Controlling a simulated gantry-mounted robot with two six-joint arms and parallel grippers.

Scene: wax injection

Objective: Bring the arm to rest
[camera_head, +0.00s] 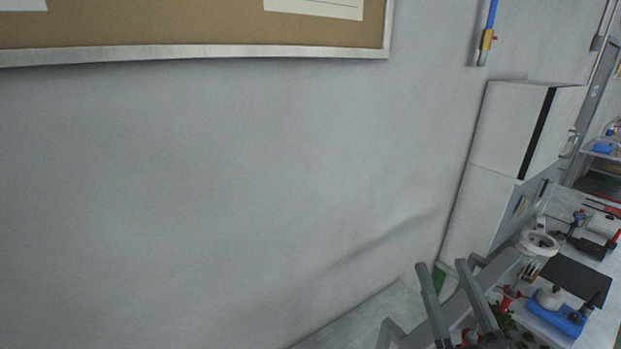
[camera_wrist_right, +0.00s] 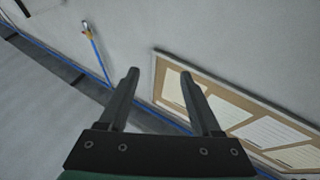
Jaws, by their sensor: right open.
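My right gripper (camera_head: 442,265) shows at the bottom of the head view, right of centre, with two grey fingers pointing up and apart. In the right wrist view the right gripper (camera_wrist_right: 160,73) is open, with nothing between its dark fingers. Behind the fingers in that view are the wall and a framed board. My left gripper is in neither view.
A cork board (camera_head: 200,30) hangs on the wall at the upper left; a framed board (camera_wrist_right: 235,110) also shows in the wrist view. A white cabinet (camera_head: 512,130) stands right of the gripper. A cluttered bench with a blue-based device (camera_head: 556,318) is at lower right.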

